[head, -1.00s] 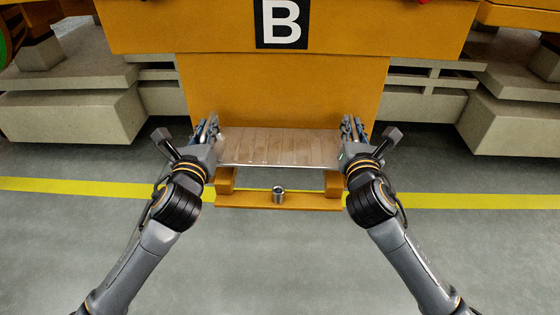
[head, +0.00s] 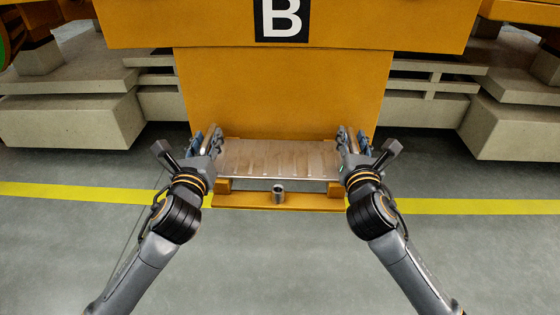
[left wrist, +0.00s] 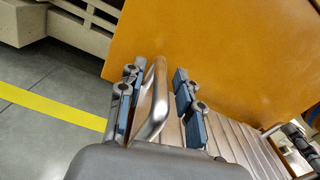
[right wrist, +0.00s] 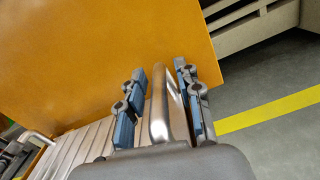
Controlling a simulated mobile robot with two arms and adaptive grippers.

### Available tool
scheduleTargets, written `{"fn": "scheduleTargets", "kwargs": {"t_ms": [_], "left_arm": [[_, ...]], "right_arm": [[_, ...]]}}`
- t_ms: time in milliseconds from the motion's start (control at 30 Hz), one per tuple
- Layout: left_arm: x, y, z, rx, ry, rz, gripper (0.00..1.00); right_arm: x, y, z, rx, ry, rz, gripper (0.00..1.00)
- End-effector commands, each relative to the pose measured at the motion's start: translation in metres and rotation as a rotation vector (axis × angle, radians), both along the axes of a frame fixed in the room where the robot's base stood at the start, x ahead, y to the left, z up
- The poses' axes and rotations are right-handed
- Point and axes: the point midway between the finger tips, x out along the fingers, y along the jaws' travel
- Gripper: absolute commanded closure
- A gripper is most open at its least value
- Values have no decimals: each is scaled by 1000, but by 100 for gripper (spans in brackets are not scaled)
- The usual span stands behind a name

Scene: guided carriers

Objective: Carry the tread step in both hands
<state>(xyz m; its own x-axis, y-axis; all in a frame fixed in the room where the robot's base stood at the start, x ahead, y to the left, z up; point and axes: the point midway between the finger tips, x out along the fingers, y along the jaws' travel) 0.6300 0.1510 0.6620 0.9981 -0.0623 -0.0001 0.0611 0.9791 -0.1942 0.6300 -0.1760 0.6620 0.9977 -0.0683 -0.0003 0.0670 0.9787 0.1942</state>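The tread step (head: 280,160) is a ribbed metal plate with a bar handle at each end. In the head view it lies level, low in front of the orange panel, over the orange support blocks, and appears to rest on them. My left gripper (head: 210,140) is at its left end. In the left wrist view its fingers (left wrist: 158,105) stand on either side of the left handle (left wrist: 161,95), with gaps. My right gripper (head: 350,140) is at the right end. In the right wrist view its fingers (right wrist: 158,100) straddle the right handle (right wrist: 157,118), also with gaps.
An orange ledge (head: 240,201) with a small metal cylinder (head: 278,195) sits in front of the step. The orange panel (head: 280,95) marked B rises behind. Pale concrete-like blocks (head: 65,120) stand at both sides. The grey floor with a yellow line (head: 80,193) is clear.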

Motion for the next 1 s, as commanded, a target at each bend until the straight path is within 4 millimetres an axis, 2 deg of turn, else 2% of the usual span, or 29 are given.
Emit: {"fn": "scheduleTargets", "kwargs": {"t_ms": [267, 367, 467, 800, 1000], "left_arm": [[-1, -1, 0, -1, 0, -2, 63], [-7, 0, 0, 0, 1, -2, 63], [-21, 1, -1, 1, 1, -3, 63], [-92, 5, -1, 1, 1, -3, 63], [-115, 7, -1, 1, 2, -1, 63]], "right_arm": [[0, 1, 0, 1, 0, 2, 63], [0, 1, 0, 1, 0, 2, 63], [0, 1, 0, 1, -1, 3, 63], [0, 1, 0, 1, -1, 3, 63], [0, 1, 0, 1, -1, 3, 63]]}}
